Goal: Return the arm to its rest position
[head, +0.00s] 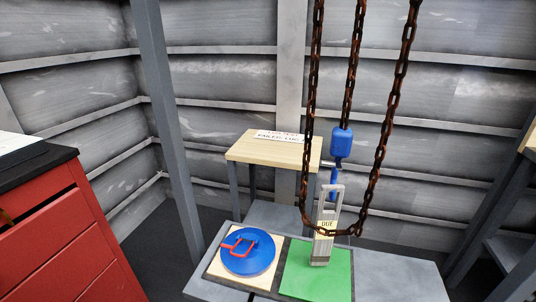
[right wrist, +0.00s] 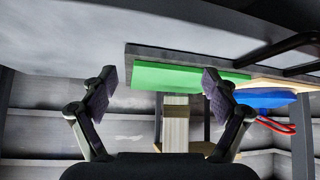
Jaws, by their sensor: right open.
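No arm or gripper of mine shows in the head view. My right gripper (right wrist: 160,82) shows in the right wrist view, its two dark pads wide apart with nothing held between them. That view looks upside down. Beyond the fingers are the green mat (right wrist: 160,76) and the blue disc (right wrist: 262,99) with its red handle (right wrist: 276,125). A pale ribbed piece (right wrist: 175,122) shows between the fingers; I cannot tell what it is. My left gripper is not in view.
A grey bench (head: 395,285) carries the green mat (head: 318,280) and blue disc (head: 247,262). Rusty chains (head: 312,110) and a blue hook block (head: 342,142) hang above, beside a grey tagged piece (head: 325,245). A wooden table (head: 262,150) stands behind; a red cabinet (head: 55,235) stands left.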

